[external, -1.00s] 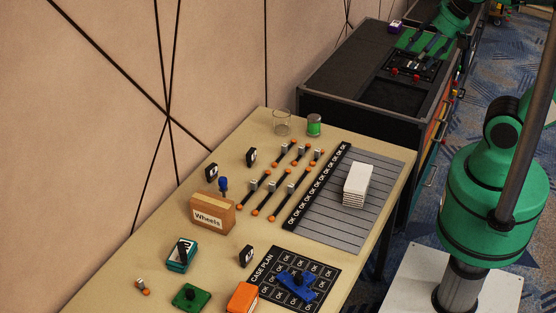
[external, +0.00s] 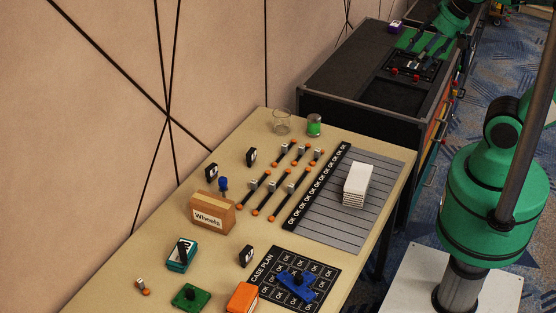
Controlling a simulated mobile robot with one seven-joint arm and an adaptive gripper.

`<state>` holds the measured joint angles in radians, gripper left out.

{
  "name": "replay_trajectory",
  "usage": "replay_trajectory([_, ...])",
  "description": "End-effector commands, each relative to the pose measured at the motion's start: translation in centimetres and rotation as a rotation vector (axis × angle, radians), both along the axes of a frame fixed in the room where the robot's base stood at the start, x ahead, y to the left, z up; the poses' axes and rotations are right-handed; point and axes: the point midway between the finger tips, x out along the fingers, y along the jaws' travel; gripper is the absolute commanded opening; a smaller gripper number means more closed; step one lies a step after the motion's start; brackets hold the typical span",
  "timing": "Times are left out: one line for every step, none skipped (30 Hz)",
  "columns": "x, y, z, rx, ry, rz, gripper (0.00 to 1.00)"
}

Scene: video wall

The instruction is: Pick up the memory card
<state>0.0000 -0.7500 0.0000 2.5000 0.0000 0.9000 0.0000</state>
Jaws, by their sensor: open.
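My gripper (external: 428,46) is small and far off at the top right, its dark fingers apart above a dark cabinet (external: 340,75). A green piece (external: 408,39) and a black panel with red knobs (external: 411,66) lie close to it. A small purple item with a pale top (external: 395,27) sits on the cabinet's back edge, left of the gripper. No memory card can be told for sure; at this size I cannot tell whether the purple item is one. I see nothing held between the fingers.
A tan table (external: 150,228) in front holds a Wheels box (external: 208,214), a white stack (external: 356,186) on a grey striped mat (external: 330,225), a glass (external: 282,122), a green-filled jar (external: 314,125) and several small parts. The cabinet's near-left top is clear.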

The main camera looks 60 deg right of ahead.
Motion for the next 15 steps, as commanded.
replay_trajectory([0.0, 0.0, 0.0, 0.000, 0.000, 0.000, 0.49])
replay_trajectory([0.0, 0.0, 0.0, 0.000, 0.000, 0.000, 0.49])
replay_trajectory([0.0, 0.0, 0.0, 0.000, 0.000, 0.000, 0.49])
replay_trajectory([0.0, 0.0, 0.0, 0.000, 0.000, 0.000, 0.49])
replay_trajectory([0.0, 0.0, 0.0, 0.000, 0.000, 0.000, 0.49])
replay_trajectory([0.0, 0.0, 0.0, 0.000, 0.000, 0.000, 0.49])
replay_trajectory([0.0, 0.0, 0.0, 0.000, 0.000, 0.000, 0.49])
replay_trajectory([0.0, 0.0, 0.0, 0.000, 0.000, 0.000, 0.49])
replay_trajectory([0.1, 0.0, 0.1, 0.001, 0.000, 0.000, 0.49])
replay_trajectory([0.2, 0.1, 0.1, 0.002, 0.001, -0.001, 0.49])
replay_trajectory([0.2, 0.1, 0.2, 0.002, 0.002, -0.002, 0.49])
replay_trajectory([0.4, 0.1, 0.3, 0.004, 0.003, -0.003, 0.49])
replay_trajectory([0.6, 0.2, 0.4, 0.005, 0.004, -0.004, 0.49])
replay_trajectory([0.8, 0.3, 0.6, 0.008, 0.006, -0.006, 0.49])
replay_trajectory([1.2, 0.4, 0.8, 0.011, 0.010, -0.008, 0.49])
